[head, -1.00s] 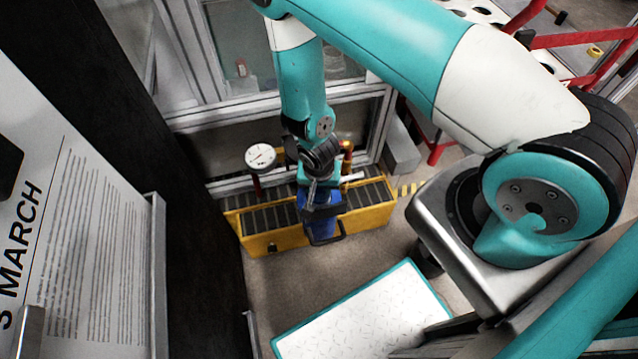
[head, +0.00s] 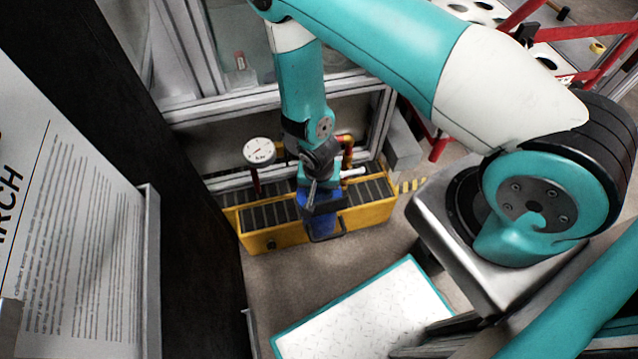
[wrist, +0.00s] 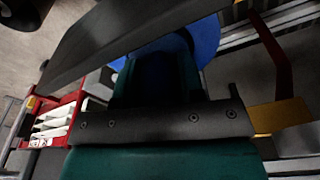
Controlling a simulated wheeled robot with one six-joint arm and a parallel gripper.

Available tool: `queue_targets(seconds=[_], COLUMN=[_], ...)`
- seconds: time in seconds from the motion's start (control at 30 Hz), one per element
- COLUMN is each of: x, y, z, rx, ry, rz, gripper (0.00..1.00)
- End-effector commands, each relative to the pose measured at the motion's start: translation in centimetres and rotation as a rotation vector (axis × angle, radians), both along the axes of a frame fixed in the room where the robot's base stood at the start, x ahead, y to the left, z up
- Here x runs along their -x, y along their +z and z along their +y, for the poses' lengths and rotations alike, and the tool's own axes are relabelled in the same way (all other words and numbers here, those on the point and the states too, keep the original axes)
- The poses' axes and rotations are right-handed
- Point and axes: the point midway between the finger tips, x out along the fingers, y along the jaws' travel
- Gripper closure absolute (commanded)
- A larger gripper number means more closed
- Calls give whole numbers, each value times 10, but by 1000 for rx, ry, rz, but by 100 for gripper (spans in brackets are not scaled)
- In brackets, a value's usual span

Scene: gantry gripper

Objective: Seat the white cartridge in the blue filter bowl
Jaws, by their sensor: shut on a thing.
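My gripper (head: 322,204) points down over the yellow crate and is shut on the blue filter bowl (head: 320,223). Blue shows on both sides of the dark jaws in the head view. In the wrist view, a bright blue curved part of the bowl (wrist: 206,38) shows beyond the dark finger bar, with shaded blue close to the jaws. I cannot make out the white cartridge for certain; the jaws and palm hide the bowl's inside.
The yellow crate (head: 288,243) with dark slats lies under my gripper. A round gauge (head: 260,150) stands to its left, and a brass-coloured pipe (head: 346,150) is behind. A dark panel stands at left. A white teal-edged plate (head: 365,310) is in front.

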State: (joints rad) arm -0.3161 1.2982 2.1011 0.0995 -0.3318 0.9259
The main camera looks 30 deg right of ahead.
Motion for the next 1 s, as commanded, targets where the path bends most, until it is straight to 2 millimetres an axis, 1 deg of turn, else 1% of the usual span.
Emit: queue_targets(seconds=[0.47,0.5,0.57,0.6,0.87,0.97,1.0], x=[0,0,0,0,0,0,0], y=[-13,-12,-11,-11,-11,-4,1], z=[0,0,0,0,0,1,1], rx=[0,0,0,0,0,0,-1], ry=[0,0,0,0,0,0,1], rz=[0,0,0,0,0,-1,-2], gripper=[85,57,43,34,34,34,34])
